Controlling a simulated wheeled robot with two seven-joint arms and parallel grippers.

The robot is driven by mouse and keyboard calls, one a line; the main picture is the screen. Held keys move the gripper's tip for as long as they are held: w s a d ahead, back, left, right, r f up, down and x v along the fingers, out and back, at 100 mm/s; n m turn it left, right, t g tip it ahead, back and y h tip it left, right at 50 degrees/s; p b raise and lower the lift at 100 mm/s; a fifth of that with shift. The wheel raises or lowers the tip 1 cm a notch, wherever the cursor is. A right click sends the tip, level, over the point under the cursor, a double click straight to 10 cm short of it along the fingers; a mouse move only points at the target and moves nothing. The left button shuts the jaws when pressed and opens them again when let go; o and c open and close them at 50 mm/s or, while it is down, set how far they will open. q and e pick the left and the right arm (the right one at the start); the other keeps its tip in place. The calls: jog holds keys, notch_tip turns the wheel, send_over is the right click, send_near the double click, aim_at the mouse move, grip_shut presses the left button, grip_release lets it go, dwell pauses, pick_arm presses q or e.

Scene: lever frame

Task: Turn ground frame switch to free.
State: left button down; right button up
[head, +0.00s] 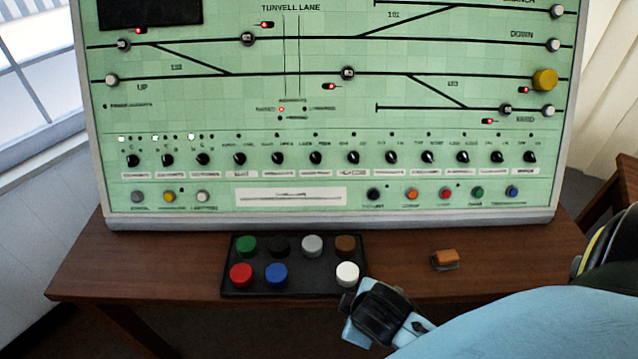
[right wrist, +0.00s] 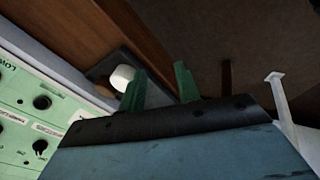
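A green signal panel (head: 330,130) stands upright on the table, with a row of black rotary switches (head: 316,158) across its lower part. Their small labels are too blurred for me to tell which is the ground frame switch or its setting. My right gripper (head: 375,314) is low at the table's front edge, just right of and below the white cap (head: 347,273), well away from the switches. In the right wrist view its green fingers (right wrist: 160,86) stand apart with nothing between them, and the white cap (right wrist: 122,77) is beside one finger. My left gripper is out of view.
A black tray (head: 309,270) with several coloured caps lies on the wooden table (head: 500,265) before the panel. A small orange-topped block (head: 445,259) sits to its right. Push buttons (head: 443,195) line the panel's bottom. Space in front of the panel is open.

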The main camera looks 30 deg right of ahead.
jog(key=w+d+n+t+h, duration=0.1)
jog(key=n, duration=0.1)
jog(key=w+d+r+n+t, duration=0.1)
jog(key=w+n, duration=0.1)
jog(key=n, duration=0.1)
jog(key=w+d+r+n+h, duration=0.1)
jog(key=w+d+n, duration=0.1)
jog(key=shift+w+r+t+h, duration=0.2)
jog(key=shift+t+h, duration=0.1)
jog(key=shift+t, duration=0.1)
jog(key=w+r+n+t, duration=0.1)
jog(key=n, duration=0.1)
jog(key=w+d+r+n+t+h, duration=0.1)
jog(key=n, duration=0.1)
jog(key=w+d+r+n, duration=0.1)
jog(key=w+n, duration=0.1)
jog(key=n, duration=0.1)
jog(key=shift+r+t, duration=0.1)
jog(key=shift+t, duration=0.3)
jog(key=w+d+r+n+t, duration=0.1)
jog(key=w+r+n+t, duration=0.3)
jog(key=n, duration=0.4)
jog(key=n+t+y+b, duration=0.1)
jog(key=n+t+b, duration=0.15)
jog(key=n, duration=0.75)
send_near(317, 160)
jog(key=shift+t, duration=0.35)
jog(key=x, duration=0.8)
jog(key=shift+w+f+p, duration=0.1)
jog(key=shift+f+p, duration=0.25)
